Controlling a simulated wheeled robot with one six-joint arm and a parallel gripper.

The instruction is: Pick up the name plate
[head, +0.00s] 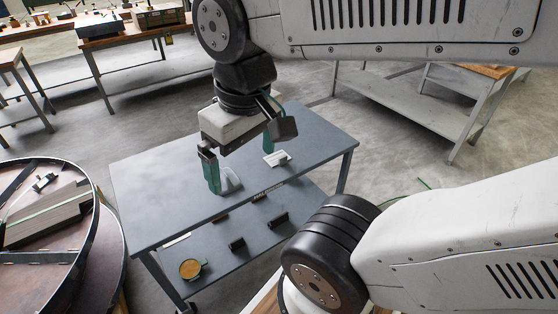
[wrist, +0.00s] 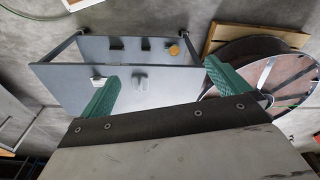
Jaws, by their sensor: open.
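Two small pale objects lie on the grey table top. One is a white, low, oblong piece (head: 277,158) that looks like the name plate, though no lettering can be read; in the wrist view it is a white patch (wrist: 99,81) partly behind the finger at left. The other is a light grey upright piece (head: 231,180), which in the wrist view (wrist: 140,82) lies between the fingers' lines. My gripper (head: 240,160) has green fingers spread wide, with nothing held, above the table. In the wrist view my gripper (wrist: 158,90) is also open and empty.
The grey table (head: 150,190) has a lower shelf with dark blocks (head: 237,245) and an orange-yellow roll (head: 190,268). Large steel reels (head: 100,250) stand close at left. Workbenches stand behind. Much of the table top is clear.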

